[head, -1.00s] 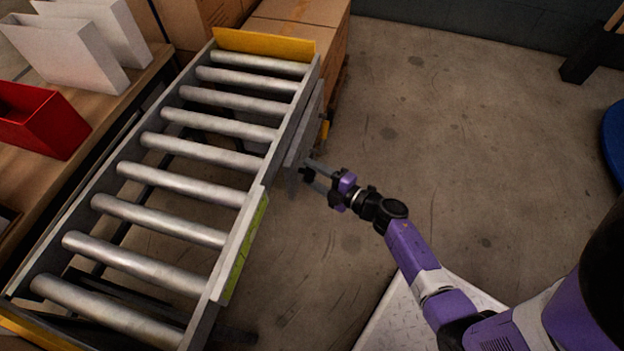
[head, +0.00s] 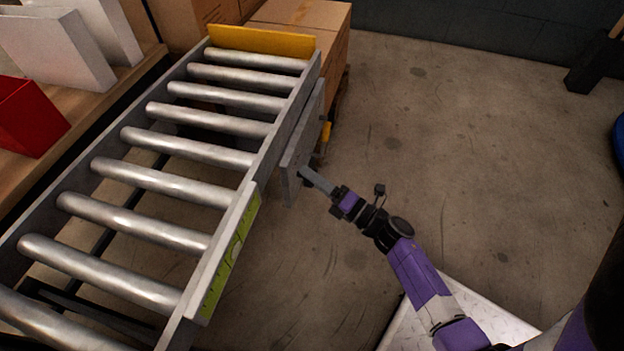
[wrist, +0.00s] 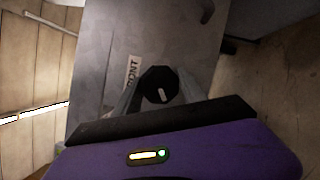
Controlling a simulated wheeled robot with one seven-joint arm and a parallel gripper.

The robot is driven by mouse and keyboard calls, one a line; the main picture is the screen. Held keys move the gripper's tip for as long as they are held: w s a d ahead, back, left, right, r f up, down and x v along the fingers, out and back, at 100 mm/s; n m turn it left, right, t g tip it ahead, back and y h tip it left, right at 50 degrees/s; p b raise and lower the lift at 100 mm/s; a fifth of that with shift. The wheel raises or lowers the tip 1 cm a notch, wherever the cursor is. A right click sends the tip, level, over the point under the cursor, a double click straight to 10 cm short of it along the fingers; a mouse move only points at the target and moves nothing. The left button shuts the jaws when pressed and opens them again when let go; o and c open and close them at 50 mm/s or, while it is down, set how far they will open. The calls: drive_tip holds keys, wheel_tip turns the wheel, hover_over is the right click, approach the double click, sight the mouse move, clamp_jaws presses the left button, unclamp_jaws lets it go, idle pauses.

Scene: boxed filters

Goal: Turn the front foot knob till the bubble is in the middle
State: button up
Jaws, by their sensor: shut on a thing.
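The front foot knob (wrist: 158,86) is a dark, many-sided knob with a pale mark on its face. It sits on a grey plate (wrist: 180,35) beside a white label (wrist: 132,82) that appears to read FRONT. My gripper (wrist: 158,92) has one finger on each side of the knob and is shut on it. In the head view my gripper (head: 306,173) reaches the grey plate on the conveyor's right side, and the knob is hidden there. A yellow-green strip with dark marks (head: 230,258) lies along the near right rail; I cannot make out a bubble.
The roller conveyor (head: 225,205) fills the left. Cardboard boxes (head: 300,12) stand behind it. A bench with a red bin (head: 30,118) and white boxes is at far left. A yellow part (head: 326,133) sticks out beyond the plate.

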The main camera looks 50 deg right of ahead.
drive_tip(key=shift+f, duration=0.1)
idle(0.3)
drive_tip(key=o, duration=1.4)
drive_tip(key=shift+c, duration=0.2)
drive_tip(key=s+f+p, duration=0.1)
drive_tip(key=s, duration=0.6)
drive_tip(key=shift+s+p, duration=0.4)
drive_tip(key=shift+a+f, duration=0.1)
